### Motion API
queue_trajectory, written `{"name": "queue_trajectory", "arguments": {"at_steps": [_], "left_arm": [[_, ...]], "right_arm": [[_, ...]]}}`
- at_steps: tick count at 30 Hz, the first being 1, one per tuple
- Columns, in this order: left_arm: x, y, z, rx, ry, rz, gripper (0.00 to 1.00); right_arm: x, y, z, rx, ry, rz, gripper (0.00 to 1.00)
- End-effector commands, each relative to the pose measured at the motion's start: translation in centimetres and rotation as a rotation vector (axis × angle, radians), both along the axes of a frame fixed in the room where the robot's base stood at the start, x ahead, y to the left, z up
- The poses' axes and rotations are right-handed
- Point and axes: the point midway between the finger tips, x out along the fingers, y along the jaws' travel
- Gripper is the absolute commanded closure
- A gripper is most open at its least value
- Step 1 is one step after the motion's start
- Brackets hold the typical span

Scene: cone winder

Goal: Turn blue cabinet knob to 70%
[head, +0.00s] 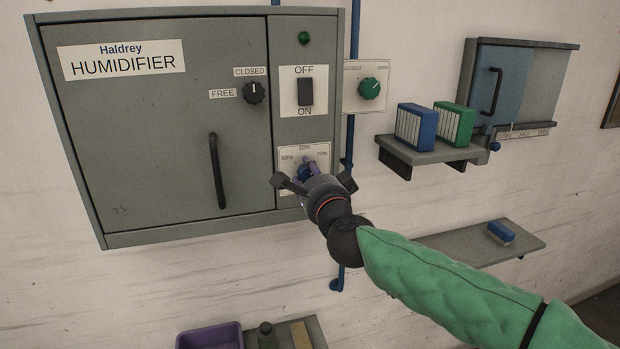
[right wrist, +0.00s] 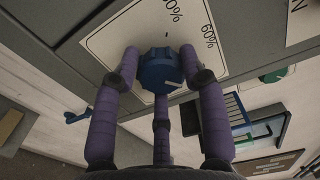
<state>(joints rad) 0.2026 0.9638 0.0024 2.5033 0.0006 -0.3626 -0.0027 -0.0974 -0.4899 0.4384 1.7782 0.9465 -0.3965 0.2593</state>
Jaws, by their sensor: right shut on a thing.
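The blue knob (right wrist: 160,70) sits on a white scale plate (head: 290,154) on the grey humidifier cabinet (head: 160,120), below the OFF/ON switch. In the right wrist view, 60% is legible on the plate, and another percent mark is partly cut off. A pale pointer line on the knob face points to the lower right there. My right gripper (head: 306,175) has its purple fingers around the knob, shut on it; it also shows in the right wrist view (right wrist: 160,85). In the head view the gripper hides most of the knob. My left gripper is not in view.
A black knob (head: 254,92), a black switch (head: 305,92) and a green knob (head: 369,88) are nearby. A blue pipe runs beside the cabinet. A purple bin (head: 210,337) is below.

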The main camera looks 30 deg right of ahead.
Motion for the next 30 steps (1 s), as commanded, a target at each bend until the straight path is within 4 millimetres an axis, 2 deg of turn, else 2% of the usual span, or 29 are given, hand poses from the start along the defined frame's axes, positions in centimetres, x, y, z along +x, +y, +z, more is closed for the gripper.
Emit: {"name": "queue_trajectory", "arguments": {"at_steps": [1, 11, 12, 13, 14, 25, 30], "left_arm": [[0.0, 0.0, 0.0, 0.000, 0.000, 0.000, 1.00], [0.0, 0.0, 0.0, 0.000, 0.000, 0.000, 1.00], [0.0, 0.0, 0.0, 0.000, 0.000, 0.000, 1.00], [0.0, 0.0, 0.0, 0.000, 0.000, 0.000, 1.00], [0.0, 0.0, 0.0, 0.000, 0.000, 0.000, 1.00], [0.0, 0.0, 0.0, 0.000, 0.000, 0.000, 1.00], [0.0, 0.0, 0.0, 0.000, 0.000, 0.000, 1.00]], "right_arm": [[0.2, 0.5, -0.7, 0.002, 0.013, 0.012, 0.90], [0.2, 0.5, -0.6, 0.003, 0.011, 0.012, 0.90], [0.2, 0.5, -0.6, 0.002, 0.011, 0.012, 0.46], [0.2, 0.4, -0.6, 0.002, 0.011, 0.011, 0.37], [0.2, 0.4, -0.5, 0.002, 0.010, 0.010, 0.34], [-0.2, 0.2, -0.1, 0.002, 0.001, 0.003, 0.34], [-2.0, 0.6, 0.1, 0.002, -0.003, 0.002, 0.34]]}}
